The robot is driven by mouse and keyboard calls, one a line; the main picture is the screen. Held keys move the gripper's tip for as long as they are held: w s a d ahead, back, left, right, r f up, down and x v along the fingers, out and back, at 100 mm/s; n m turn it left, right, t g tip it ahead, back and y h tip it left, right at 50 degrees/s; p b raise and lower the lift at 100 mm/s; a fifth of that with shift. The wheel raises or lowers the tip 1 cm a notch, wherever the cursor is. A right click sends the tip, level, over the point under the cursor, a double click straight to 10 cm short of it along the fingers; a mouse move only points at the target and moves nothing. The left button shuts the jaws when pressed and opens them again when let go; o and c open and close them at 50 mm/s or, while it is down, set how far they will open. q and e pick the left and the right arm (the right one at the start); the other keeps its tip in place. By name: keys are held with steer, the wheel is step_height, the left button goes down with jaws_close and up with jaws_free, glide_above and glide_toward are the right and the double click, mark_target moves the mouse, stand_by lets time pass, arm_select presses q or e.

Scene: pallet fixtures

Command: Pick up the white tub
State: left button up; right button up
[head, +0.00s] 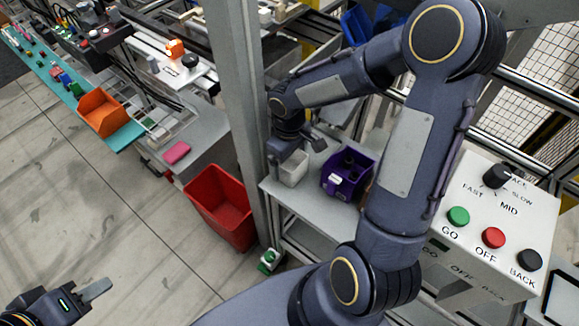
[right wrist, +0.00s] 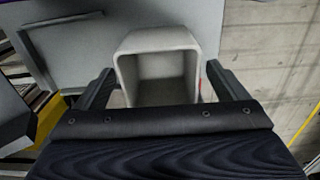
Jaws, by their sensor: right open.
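The white tub (head: 293,170) stands on the grey shelf at the near left corner, left of a purple bin. My right gripper (head: 293,154) is over it, partly hiding its top. In the right wrist view the tub (right wrist: 159,42) shows its open mouth, between the two spread fingers of my right gripper (right wrist: 160,78). Gaps show between fingers and tub walls, so the jaws are open. My left gripper (head: 80,298) is at the bottom left corner, away from the tub; one finger shows clearly, and its opening cannot be judged.
The purple bin (head: 345,174) holds dark items, close right of the tub. A metal post (head: 240,90) rises just left of the shelf (head: 308,205). A red bin (head: 222,208) stands on the floor left of it. A control box (head: 490,220) is at the right.

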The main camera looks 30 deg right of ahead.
steer(key=shift+f, duration=0.95)
steer(key=shift+c, duration=0.3)
steer(key=c, duration=1)
steer(key=shift+r, duration=0.15)
